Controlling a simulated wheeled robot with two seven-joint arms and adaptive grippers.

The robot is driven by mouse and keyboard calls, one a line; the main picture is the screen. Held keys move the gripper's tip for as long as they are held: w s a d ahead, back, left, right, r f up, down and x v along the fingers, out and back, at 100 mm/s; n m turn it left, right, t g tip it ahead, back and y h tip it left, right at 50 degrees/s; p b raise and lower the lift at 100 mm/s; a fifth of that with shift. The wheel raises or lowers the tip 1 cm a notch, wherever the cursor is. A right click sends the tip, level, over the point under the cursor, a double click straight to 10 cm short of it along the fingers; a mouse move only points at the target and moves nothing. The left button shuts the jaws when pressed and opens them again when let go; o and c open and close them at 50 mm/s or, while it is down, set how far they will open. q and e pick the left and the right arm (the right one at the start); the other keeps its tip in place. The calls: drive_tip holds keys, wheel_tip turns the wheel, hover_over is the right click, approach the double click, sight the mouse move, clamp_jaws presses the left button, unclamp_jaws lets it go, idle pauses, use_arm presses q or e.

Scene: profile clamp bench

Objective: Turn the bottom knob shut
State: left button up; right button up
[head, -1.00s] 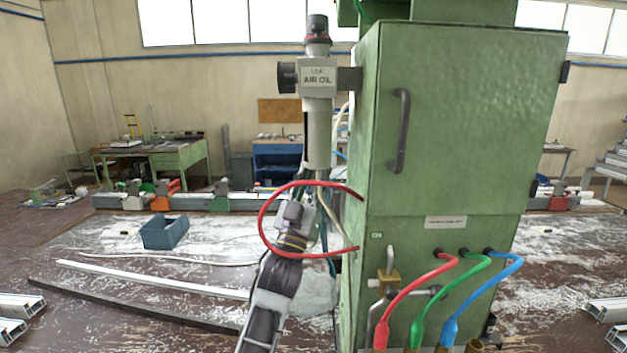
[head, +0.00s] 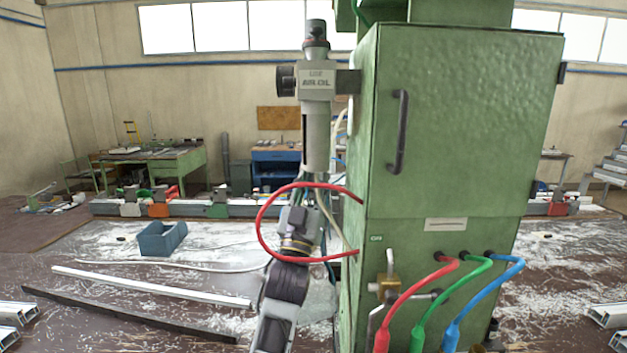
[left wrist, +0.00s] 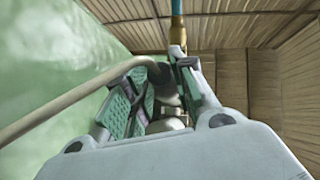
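A grey air-oil unit (head: 317,80) hangs at the cabinet's left side, with a dark knob (head: 286,80) on its side, a dark cap (head: 316,32) on top and a long pale bowl (head: 316,140) below. The bottom knob is not clear among the hoses under the bowl. My left gripper (head: 298,212) points up just below the bowl, partly behind the red hose. In the left wrist view my left gripper (left wrist: 168,90) has its green-padded fingers apart, with a dark fitting (left wrist: 162,75) between or beyond them. Contact cannot be told. My right gripper is out of view.
The green cabinet (head: 450,130) stands close on the right. A red hose (head: 262,225) loops around my left wrist area. A pale hose (left wrist: 70,105) crosses the left wrist view. A blue bin (head: 162,238) and long bars (head: 150,286) lie on the bench at left.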

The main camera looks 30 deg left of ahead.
use_arm(q)
drive_tip(key=o, duration=0.3)
drive_tip(key=shift+o, duration=0.2)
drive_tip(key=shift+s+f, duration=0.1)
drive_tip(key=shift+f, duration=0.05)
drive_tip(key=v, duration=0.7)
idle(0.6)
